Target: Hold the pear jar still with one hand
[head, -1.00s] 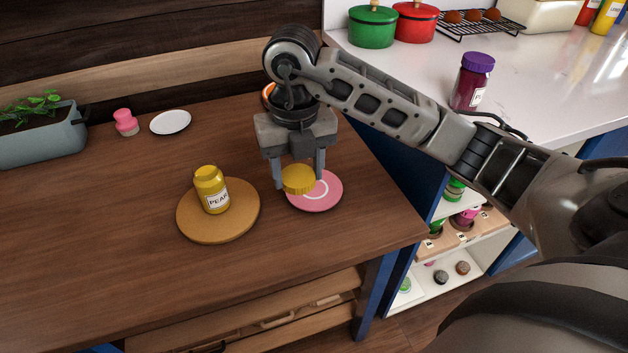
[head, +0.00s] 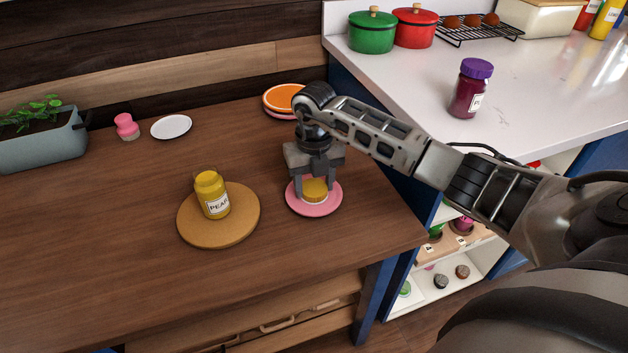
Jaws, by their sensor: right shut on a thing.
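The pear jar (head: 213,196) is yellow with a white PEAR label. I cannot tell whether the lid touches the plate. My left gripper is not in view.
A white saucer (head: 171,127), a pink stamp-like object (head: 126,127) and a grey planter (head: 45,146) stand at the back left. An orange plate stack (head: 281,97) is behind my right gripper. A white counter at right holds a purple-lidded jar (head: 470,89) and pots. The table's left front is clear.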

